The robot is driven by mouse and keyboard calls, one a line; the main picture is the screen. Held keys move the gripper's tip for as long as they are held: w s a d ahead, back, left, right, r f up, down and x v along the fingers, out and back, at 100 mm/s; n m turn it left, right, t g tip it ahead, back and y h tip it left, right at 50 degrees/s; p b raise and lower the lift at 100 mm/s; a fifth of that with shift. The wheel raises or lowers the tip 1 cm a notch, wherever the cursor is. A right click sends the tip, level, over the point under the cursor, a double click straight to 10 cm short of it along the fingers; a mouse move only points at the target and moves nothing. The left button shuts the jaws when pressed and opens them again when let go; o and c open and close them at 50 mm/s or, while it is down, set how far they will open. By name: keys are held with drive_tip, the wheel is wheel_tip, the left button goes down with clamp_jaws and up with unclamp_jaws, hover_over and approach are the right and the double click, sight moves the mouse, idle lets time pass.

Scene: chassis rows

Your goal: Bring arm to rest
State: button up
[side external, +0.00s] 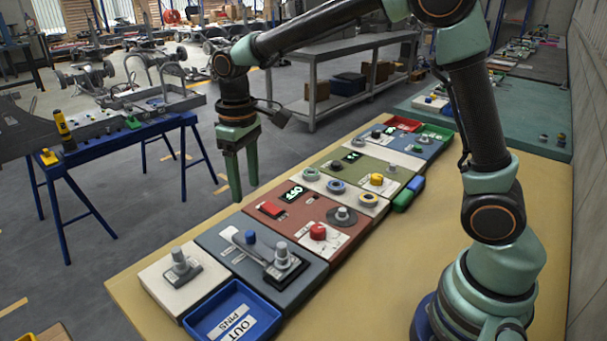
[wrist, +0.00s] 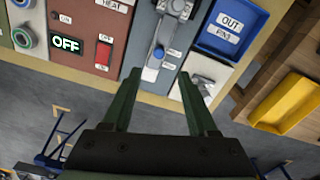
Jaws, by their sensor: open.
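My gripper (side external: 243,190) is open and empty. It points down and hangs in the air near the left edge of the yellow table (side external: 133,277), above and beside the row of panels. In the wrist view its two fingers (wrist: 159,76) are apart, with nothing between them. My arm reaches out from its base at the table's right side and stays extended over the panels. The red-brown panel (side external: 300,226) has a display (wrist: 67,45) reading OFF and a red switch (wrist: 104,53).
A grey panel with a lever and blue knob (side external: 250,237), a white block with a metal fitting (side external: 180,262) and a blue OUT PINS tray (side external: 262,306) line the near end. A blue trestle bench (side external: 118,143) stands left. A yellow bin (wrist: 290,103) shows in the wrist view.

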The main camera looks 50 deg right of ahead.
drive_tip(key=s+d+r+m+t, duration=0.1)
drive_tip(key=s+d+r+t, duration=0.1)
drive_tip(key=s, duration=0.5)
drive_tip(key=s+d+r+m+t, duration=0.2)
drive_tip(key=s+d+r+t, duration=0.1)
drive_tip(key=s+d, duration=0.3)
drive_tip(key=shift+s+d+r+t, duration=0.3)
drive_tip(key=shift+s+r, duration=0.25)
drive_tip(key=shift+r, duration=0.15)
